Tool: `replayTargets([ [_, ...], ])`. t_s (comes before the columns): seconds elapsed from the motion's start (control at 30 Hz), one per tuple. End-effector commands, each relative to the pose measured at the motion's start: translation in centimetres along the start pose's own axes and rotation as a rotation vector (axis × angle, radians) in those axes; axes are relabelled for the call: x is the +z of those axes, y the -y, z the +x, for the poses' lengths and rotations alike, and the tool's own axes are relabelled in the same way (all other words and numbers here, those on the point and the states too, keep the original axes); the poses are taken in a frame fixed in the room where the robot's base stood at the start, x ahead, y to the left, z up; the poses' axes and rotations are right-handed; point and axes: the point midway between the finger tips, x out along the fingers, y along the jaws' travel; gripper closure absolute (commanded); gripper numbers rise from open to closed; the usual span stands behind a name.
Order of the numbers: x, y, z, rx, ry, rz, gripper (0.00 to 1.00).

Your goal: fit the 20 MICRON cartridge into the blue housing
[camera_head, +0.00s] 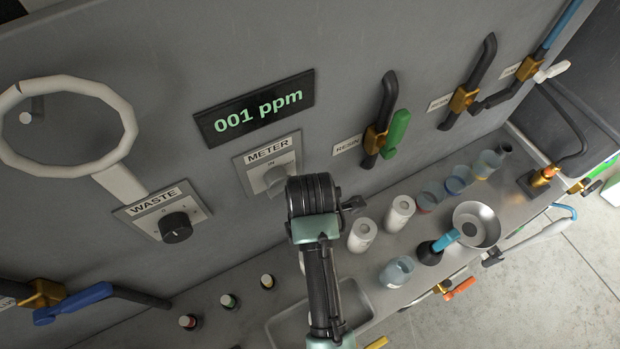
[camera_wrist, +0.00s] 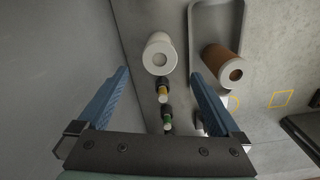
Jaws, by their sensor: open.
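My gripper (camera_wrist: 160,78) is open and empty in the wrist view, its two blue fingers apart. A white cylindrical cartridge (camera_wrist: 160,48) with a round end hole stands just ahead, between the finger lines. A brown cartridge (camera_wrist: 220,65) with white ends is to the right, by the tray. In the head view two white cartridges (camera_head: 362,236) (camera_head: 400,212) stand right of my arm. No 20 MICRON marking is readable. A clear cup with a blue band (camera_head: 459,179), which looks like the blue housing, stands between a red-banded cup (camera_head: 430,195) and a greyish one (camera_head: 487,164).
Small bottles (camera_head: 229,300) stand along the wall. A shallow tray (camera_head: 280,325) lies partly behind my arm. A bluish cup (camera_head: 397,271) and a metal funnel bowl (camera_head: 484,212) stand near the front edge. The wall carries a meter panel (camera_head: 244,176) and valves (camera_head: 376,138).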

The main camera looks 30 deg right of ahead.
Motion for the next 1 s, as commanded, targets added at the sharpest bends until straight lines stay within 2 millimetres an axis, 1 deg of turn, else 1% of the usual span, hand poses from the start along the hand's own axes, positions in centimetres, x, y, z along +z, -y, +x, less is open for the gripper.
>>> replayTargets([
  [0.03,0.0,0.1,0.9,-0.004,-0.001,0.000,0.00],
  [0.1,0.0,0.1,1.9,-0.003,-0.001,0.000,0.00],
  [0.37,0.1,0.0,3.7,-0.002,-0.001,0.000,0.00],
  [0.6,0.3,0.1,7.0,-0.002,-0.001,0.000,0.00],
  [0.7,0.3,0.0,7.9,-0.001,0.000,0.000,0.00],
  [0.8,0.3,0.0,8.2,0.001,0.000,0.000,0.00],
  [0.97,0.3,0.0,8.2,0.002,0.000,0.000,0.00],
  [1.0,0.3,0.0,8.2,0.002,0.000,0.000,0.02],
])
